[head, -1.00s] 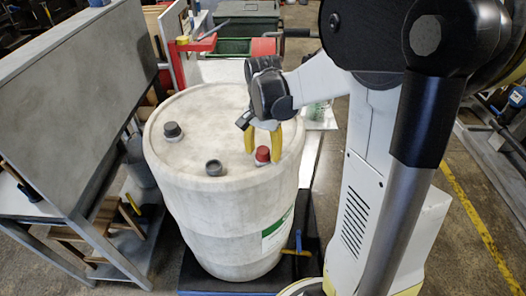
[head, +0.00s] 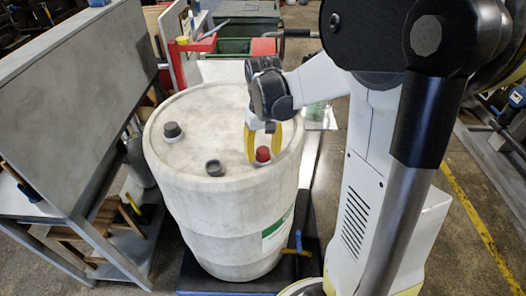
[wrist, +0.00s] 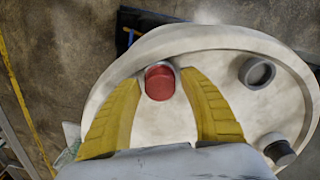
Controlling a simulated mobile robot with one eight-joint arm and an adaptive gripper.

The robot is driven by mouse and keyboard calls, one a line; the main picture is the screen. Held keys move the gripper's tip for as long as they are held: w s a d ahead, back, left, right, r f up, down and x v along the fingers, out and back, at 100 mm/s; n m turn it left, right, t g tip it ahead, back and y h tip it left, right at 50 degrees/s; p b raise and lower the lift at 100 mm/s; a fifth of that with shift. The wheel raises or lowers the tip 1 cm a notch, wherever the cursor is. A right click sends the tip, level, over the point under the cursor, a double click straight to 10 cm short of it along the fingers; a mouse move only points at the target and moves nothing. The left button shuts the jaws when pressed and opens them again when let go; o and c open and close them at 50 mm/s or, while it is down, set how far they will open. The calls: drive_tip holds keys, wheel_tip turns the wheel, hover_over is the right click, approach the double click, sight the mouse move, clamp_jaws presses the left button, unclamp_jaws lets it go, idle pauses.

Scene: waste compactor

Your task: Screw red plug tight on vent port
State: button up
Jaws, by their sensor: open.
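The red plug (head: 263,154) sits on the vent port near the right front of the white drum's top (head: 205,112). It also shows in the wrist view (wrist: 160,82), between the two fingertips. My gripper (head: 263,157) is open, pointing down, with one yellow finger on each side of the plug. The port's threads are hidden under the plug.
A dark grey open port (head: 214,168) and a dark capped fitting (head: 172,130) stand on the drum top, left of the gripper. A grey metal panel (head: 60,110) rises at the left. A red tray (head: 197,43) lies behind the drum.

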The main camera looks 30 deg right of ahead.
drive_tip(key=n, duration=1.1)
clamp_jaws()
drive_tip(key=c, duration=0.8)
unclamp_jaws()
clamp_jaws()
drive_tip(key=m, duration=0.6)
drive_tip(key=shift+m, duration=0.4)
drive_tip(key=o, duration=0.9)
unclamp_jaws()
drive_tip(key=shift+r, duration=0.15)
drive_tip(key=shift+c, duration=0.3)
